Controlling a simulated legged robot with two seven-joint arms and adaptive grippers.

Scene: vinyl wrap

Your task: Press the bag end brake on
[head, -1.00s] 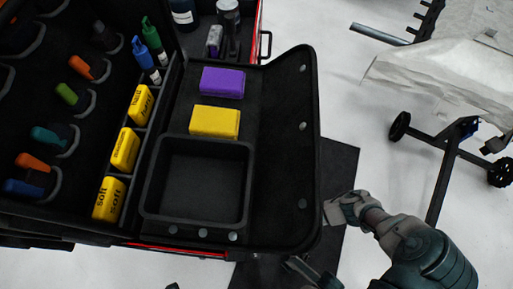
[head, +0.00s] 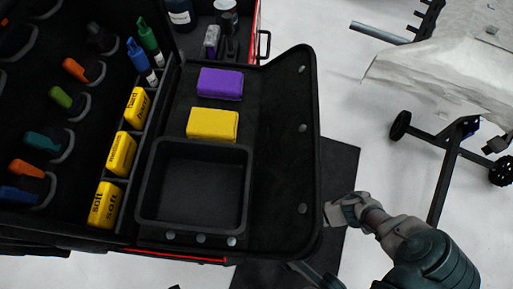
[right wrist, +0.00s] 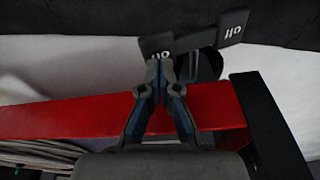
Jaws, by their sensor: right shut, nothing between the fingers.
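In the right wrist view, a black brake pedal with two tabs shows at the top centre. The right tab (right wrist: 235,25) carries white letters that look like "off". The left tab (right wrist: 156,45) carries white letters partly covered by my gripper. My right gripper (right wrist: 160,70) is shut and empty, with its tips over the lower edge of the left tab; I cannot tell whether they touch. In the head view my right arm reaches in from the lower right to beside the black flap, and its fingertips cannot be made out.
A red bar (right wrist: 75,118) crosses below the pedal, and a black post (right wrist: 268,125) stands at right. In the head view, a black tool case (head: 312,150) holds yellow and purple blocks. A wheeled stand (head: 447,165) is at right, with pale floor between.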

